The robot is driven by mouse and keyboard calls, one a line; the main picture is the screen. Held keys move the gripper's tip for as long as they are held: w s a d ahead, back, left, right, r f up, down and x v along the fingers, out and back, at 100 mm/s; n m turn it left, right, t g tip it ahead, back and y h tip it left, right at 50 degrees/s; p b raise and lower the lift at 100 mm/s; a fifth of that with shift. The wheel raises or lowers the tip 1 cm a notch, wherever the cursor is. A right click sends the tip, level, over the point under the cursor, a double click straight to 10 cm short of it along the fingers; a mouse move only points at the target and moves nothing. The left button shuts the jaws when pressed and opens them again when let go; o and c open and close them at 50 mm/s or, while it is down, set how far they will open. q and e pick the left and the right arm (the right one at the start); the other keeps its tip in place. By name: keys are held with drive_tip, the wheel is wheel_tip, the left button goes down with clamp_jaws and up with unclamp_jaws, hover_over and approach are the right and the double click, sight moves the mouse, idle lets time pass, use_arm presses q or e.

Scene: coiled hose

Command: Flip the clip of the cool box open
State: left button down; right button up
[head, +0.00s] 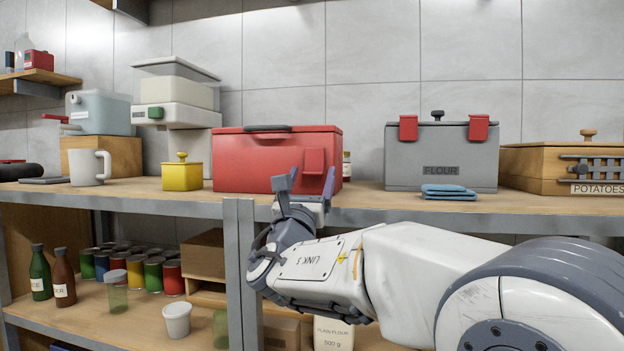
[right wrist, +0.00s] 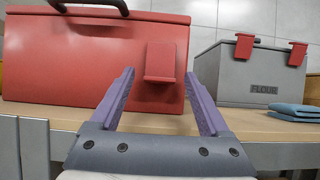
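The red cool box (head: 240,162) stands on the shelf, its lid down and a dark handle (head: 267,128) on top. Its red clip (head: 314,161) is on the front near the right end and lies flat against the box. In the right wrist view the clip (right wrist: 161,62) is centred ahead, between and beyond the fingertips. My right gripper (head: 308,180) is open and empty in front of the clip; the right wrist view also shows its two purple fingers (right wrist: 161,75) spread apart. I see no contact with the clip. My left gripper is out of view.
A grey flour bin (head: 440,157) with red clips and a blue cloth (head: 448,192) stand to the right, then a wooden potato box (head: 560,165). A yellow pot (head: 182,175) and white mug (head: 88,167) stand left. The shelf's metal front edge (head: 400,216) runs below my gripper.

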drive_tip(key=p+v, duration=0.1)
drive_tip(key=v, duration=0.9)
drive_tip(key=shift+s+f+p, duration=0.15)
drive_tip(key=shift+s+p, duration=0.15)
drive_tip(key=shift+p, duration=0.1)
